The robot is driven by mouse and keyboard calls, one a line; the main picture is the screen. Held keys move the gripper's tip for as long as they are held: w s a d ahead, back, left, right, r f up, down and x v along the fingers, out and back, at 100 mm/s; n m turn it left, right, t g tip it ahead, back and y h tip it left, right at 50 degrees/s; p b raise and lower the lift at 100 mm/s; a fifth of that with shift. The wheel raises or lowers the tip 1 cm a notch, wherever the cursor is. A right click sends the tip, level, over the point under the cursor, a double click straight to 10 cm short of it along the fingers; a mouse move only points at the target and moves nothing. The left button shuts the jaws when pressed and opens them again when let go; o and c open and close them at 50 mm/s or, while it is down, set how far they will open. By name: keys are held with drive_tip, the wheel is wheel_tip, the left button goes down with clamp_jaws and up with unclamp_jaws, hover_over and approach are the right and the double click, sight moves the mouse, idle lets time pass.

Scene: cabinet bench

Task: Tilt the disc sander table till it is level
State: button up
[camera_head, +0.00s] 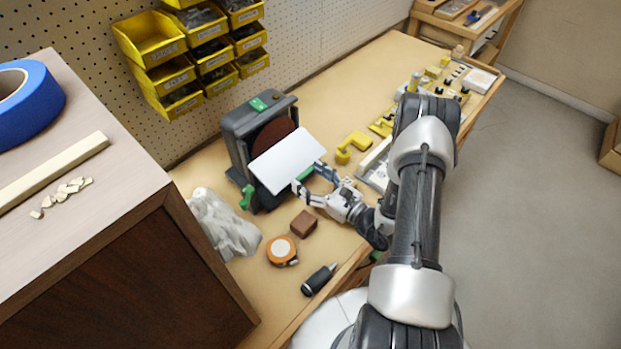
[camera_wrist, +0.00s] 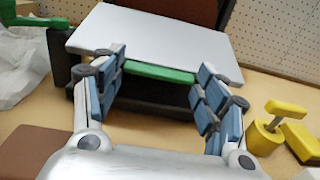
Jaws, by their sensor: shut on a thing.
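The disc sander (camera_head: 240,125) stands on the bench against the pegboard side, with a dark grey housing and a reddish-brown disc. Its white table (camera_head: 287,160) sits in front of the disc and looks tilted, its front edge seeming lower; the exact angle is hard to tell. The table top (camera_wrist: 150,40) fills the upper middle of the wrist view, with a green strip (camera_wrist: 160,72) along its near edge. My gripper (camera_head: 312,180) is at that front edge. Its blue-padded fingers stand on either side of the green strip, shut on the table; the exact contact is partly hidden.
A green-handled knob (camera_head: 246,197) is at the sander's left side. Yellow clamps (camera_head: 353,145) stand to the right. A wooden cabinet (camera_head: 130,240) blocks the left.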

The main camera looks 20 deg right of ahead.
drive_tip(key=shift+c, duration=1.1)
drive_tip(key=r+g+p, duration=0.1)
drive_tip(key=p, duration=0.1)
drive_tip(key=r+p, duration=0.2)
drive_tip(key=r+g+h+p, duration=0.1)
drive_tip(key=p, duration=0.2)
drive_tip(key=shift+s+d+r+g, duration=0.1)
drive_tip(key=shift+s+r+g, duration=0.1)
drive_tip(key=shift+s+g, duration=0.1)
drive_tip(key=shift+r, duration=0.55)
drive_tip(key=o, duration=1.5)
drive_tip(key=shift+f, duration=0.1)
